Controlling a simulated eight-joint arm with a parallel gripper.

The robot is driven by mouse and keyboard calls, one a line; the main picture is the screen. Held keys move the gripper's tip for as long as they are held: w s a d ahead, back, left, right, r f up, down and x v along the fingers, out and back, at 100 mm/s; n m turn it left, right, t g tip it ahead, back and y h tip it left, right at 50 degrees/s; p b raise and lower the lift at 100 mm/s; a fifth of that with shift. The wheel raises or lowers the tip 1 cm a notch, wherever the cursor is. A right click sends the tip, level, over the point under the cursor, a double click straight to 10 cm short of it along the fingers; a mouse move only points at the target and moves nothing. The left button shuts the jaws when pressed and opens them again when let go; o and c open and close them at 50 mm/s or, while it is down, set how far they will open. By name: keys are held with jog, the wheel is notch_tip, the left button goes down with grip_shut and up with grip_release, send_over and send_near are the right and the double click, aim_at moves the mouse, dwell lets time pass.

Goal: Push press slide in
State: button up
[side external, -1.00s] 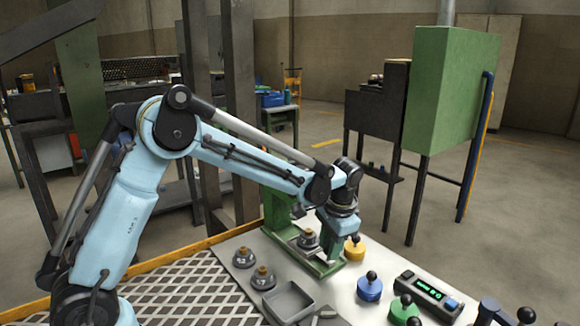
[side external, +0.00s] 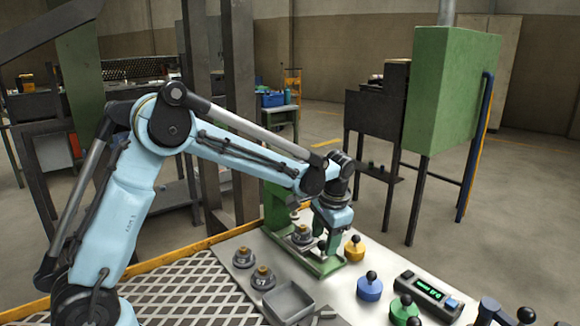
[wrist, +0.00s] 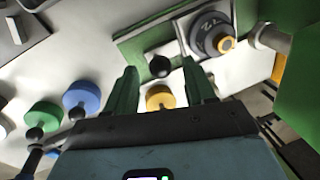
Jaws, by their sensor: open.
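The green press (side external: 277,208) stands on the light bench plate, its base running toward my gripper (side external: 333,246). On it sits the press slide, a grey plate (wrist: 181,29) in the wrist view, carrying a dark round billet with a brass top (side external: 302,235). That billet shows from above in the wrist view (wrist: 208,35). A black ball knob (wrist: 159,66) shows near the slide, between my gripper's green fingertips (wrist: 159,75). My gripper is open and points down at the near end of the press base. I cannot tell whether it touches the knob.
Two more billets (side external: 263,277) and a grey tray (side external: 288,300) lie at the front left. Yellow (side external: 354,249), blue (side external: 370,287) and green (side external: 404,308) knobbed pieces stand to the right, near a green-lit display box (side external: 428,295).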

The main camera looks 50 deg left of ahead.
aim_at(325, 259)
notch_tip(325, 259, up, 11)
jog(key=d, duration=0.2)
jog(key=shift+s, duration=0.2)
